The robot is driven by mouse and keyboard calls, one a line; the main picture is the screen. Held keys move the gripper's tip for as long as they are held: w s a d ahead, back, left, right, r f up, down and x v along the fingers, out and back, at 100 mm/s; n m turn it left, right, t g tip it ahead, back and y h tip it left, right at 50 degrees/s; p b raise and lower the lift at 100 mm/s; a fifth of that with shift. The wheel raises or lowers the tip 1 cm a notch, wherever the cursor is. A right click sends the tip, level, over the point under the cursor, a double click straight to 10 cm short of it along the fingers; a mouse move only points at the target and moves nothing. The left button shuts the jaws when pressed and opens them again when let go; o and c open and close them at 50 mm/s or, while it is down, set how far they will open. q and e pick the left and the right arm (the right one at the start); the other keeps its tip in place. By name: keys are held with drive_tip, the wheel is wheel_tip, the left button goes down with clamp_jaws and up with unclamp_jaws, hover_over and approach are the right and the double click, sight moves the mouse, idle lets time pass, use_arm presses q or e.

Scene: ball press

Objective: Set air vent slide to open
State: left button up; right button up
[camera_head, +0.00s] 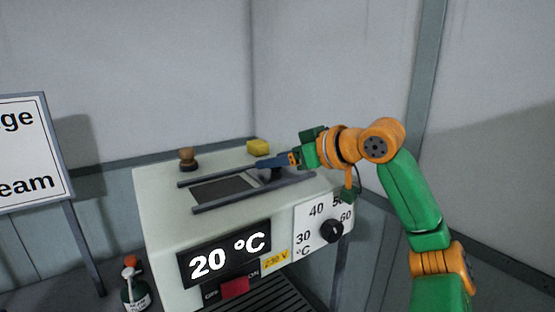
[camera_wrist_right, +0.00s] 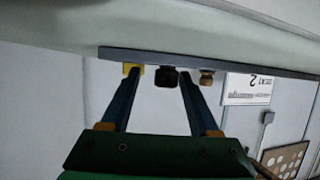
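The air vent is on top of the pale machine (camera_head: 160,215), where a dark rectangular opening (camera_head: 222,189) lies between two dark rails (camera_head: 240,201). A black knob (camera_head: 266,176) stands between the rails to the right of the opening, partly hidden by my right gripper. My right gripper (camera_head: 262,163) reaches in low from the right, its fingers over the rails. In the right wrist view, the black knob (camera_wrist_right: 165,77) appears between the two fingertips of my right gripper (camera_wrist_right: 159,76), which are spread apart. Contact with the knob cannot be told. My left gripper is not in view.
A wooden knob (camera_head: 187,158) and a yellow block (camera_head: 258,146) are at the back of the machine top. The front has a 20 °C display (camera_head: 224,254), a temperature dial (camera_head: 331,231) and a red switch (camera_head: 234,288). A small bottle (camera_head: 134,287) stands at left.

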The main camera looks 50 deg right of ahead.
drive_tip(key=shift+s+b, duration=0.2)
drive_tip(key=shift+b, duration=0.1)
drive_tip(key=b+v, duration=0.2)
drive_tip(key=v, duration=0.5)
drive_tip(key=shift+w, duration=0.1)
drive_tip(key=shift+w, duration=0.1)
drive_tip(key=shift+d, duration=0.1)
